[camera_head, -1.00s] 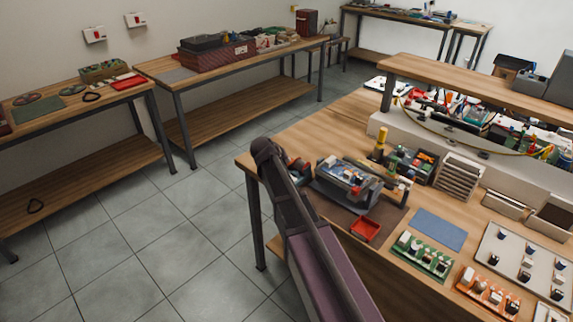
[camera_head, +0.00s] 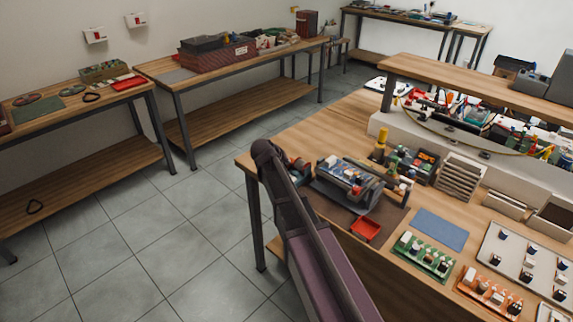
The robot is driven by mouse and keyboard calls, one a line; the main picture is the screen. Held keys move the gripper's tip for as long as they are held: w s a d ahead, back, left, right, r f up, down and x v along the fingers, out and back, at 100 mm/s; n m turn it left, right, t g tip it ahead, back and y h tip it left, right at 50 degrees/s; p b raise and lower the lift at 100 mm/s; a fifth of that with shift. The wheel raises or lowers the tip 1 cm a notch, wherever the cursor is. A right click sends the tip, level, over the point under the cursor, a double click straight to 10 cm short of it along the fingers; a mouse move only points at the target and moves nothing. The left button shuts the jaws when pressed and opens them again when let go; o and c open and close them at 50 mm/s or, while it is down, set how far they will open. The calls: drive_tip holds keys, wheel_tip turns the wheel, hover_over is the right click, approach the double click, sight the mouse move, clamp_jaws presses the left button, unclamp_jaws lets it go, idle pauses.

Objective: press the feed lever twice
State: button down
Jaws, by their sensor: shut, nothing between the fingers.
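A grey bench machine (camera_head: 348,183) with a see-through top and small coloured parts inside stands on a brown mat (camera_head: 385,214) near the left end of the nearest bench. Its feed lever cannot be made out with certainty at this size. A small red tray (camera_head: 365,229) sits in front of the machine. My arm rises from the bottom of the picture, left of the machine, and covers what lies behind it. My gripper cannot be made out; it seems hidden behind my arm.
On the nearest bench (camera_head: 330,133), a yellow-topped post (camera_head: 380,144), a stack of trays (camera_head: 459,175), a blue mat (camera_head: 440,229), a green board (camera_head: 424,256) and an orange board (camera_head: 490,292) surround the machine. A raised shelf (camera_head: 480,82) runs behind. Tiled floor lies clear at left.

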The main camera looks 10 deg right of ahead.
drive_tip(key=shift+r, duration=0.15)
idle(0.3)
drive_tip(key=shift+r+p, duration=1)
drive_tip(key=shift+p, duration=0.2)
drive_tip(key=shift+r+p, duration=2.5)
drive_tip(key=shift+r+p, duration=1.9)
drive_tip(key=shift+f, duration=0.2)
wheel_tip(320, 180, down, 8)
drive_tip(key=b, duration=0.9)
drive_tip(key=shift+f, duration=0.25)
